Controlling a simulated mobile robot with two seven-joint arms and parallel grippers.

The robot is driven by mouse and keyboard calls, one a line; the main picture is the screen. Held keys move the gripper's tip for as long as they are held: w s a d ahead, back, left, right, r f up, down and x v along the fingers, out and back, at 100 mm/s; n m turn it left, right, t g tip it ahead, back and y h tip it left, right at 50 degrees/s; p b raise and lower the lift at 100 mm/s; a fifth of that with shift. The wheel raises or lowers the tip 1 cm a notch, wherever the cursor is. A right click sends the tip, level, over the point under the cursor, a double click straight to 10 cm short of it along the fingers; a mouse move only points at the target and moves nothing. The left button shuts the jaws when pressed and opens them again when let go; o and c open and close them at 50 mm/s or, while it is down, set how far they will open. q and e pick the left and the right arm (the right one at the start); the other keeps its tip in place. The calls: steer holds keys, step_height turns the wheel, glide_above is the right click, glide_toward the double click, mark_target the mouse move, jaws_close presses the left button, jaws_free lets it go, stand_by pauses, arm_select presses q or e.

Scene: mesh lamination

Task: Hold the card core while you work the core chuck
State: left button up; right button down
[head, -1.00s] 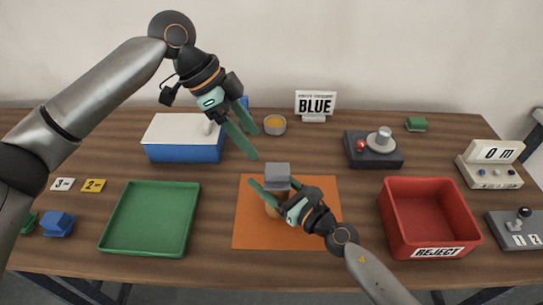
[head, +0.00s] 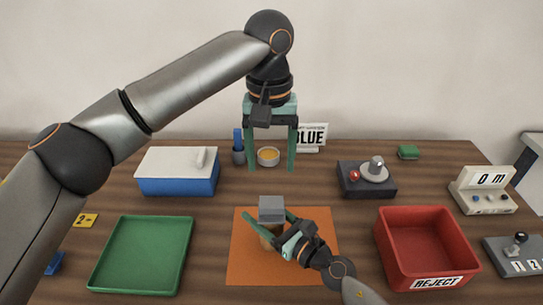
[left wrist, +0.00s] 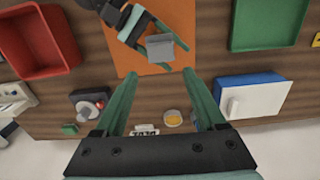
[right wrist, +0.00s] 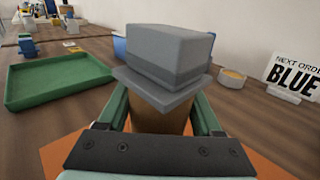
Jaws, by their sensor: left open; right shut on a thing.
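The card core (right wrist: 160,122), a brown cylinder, stands on the orange mat (head: 318,262). A grey block with a wider flange (right wrist: 168,55) sits on its top; it also shows in the head view (head: 271,209) and looks like the core chuck. My right gripper (head: 272,224) is shut on the core just below the flange, with one finger on each side. My left gripper (head: 271,168) is open and empty, pointing down above the back of the table, behind the grey block. In the left wrist view the grey block (left wrist: 160,47) lies beyond its fingertips.
A green tray (head: 100,285) is at left, a blue box with a white lid (head: 175,160) behind it. A red REJECT bin (head: 383,240) and a device with a red button (head: 367,190) are at right. A small orange-filled bowl (head: 268,157) and a BLUE sign (head: 312,135) stand behind.

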mark_target(271, 202)
arm_select(q)
step_height(271, 202, down, 12)
stand_by(0.6)
jaws_close()
steer(key=c, duration=0.6)
jaws_free()
jaws_close()
steer(key=shift+r, duration=0.25)
